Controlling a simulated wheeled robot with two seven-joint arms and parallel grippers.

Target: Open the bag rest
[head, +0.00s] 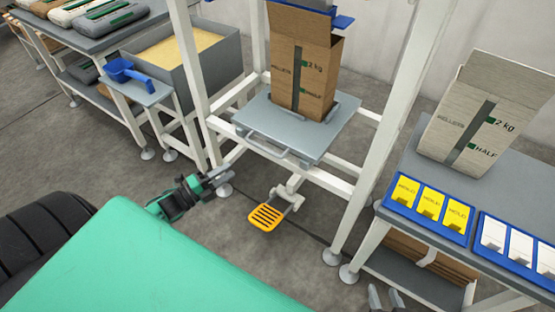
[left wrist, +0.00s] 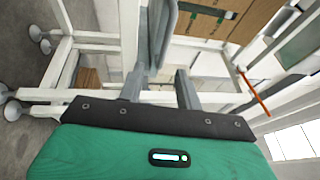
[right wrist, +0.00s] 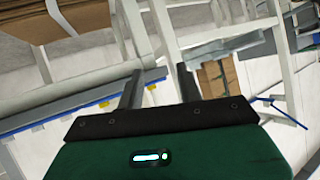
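A brown paper bag (head: 303,75) stands upright on a grey platform (head: 262,116) inside a white frame. I take this platform to be the bag rest; a grey bar (head: 272,143) runs along its front edge. An orange slotted pedal (head: 265,217) sits low below it. My left gripper (head: 226,178) is left of the pedal and below the platform, near the frame's left leg. Its fingers are apart in the left wrist view (left wrist: 159,90), with nothing clearly held. My right gripper (head: 386,298) is open and empty at the bottom, near the right table; its fingers show in the right wrist view (right wrist: 158,82).
The right table (head: 410,213) carries another bag (head: 480,118) and blue trays with yellow (head: 431,203) and white cards. At left are a grey bin of grain-like material (head: 190,45), a blue scoop (head: 120,68) and a table of filled bags. White frame legs (head: 385,110) flank the platform.

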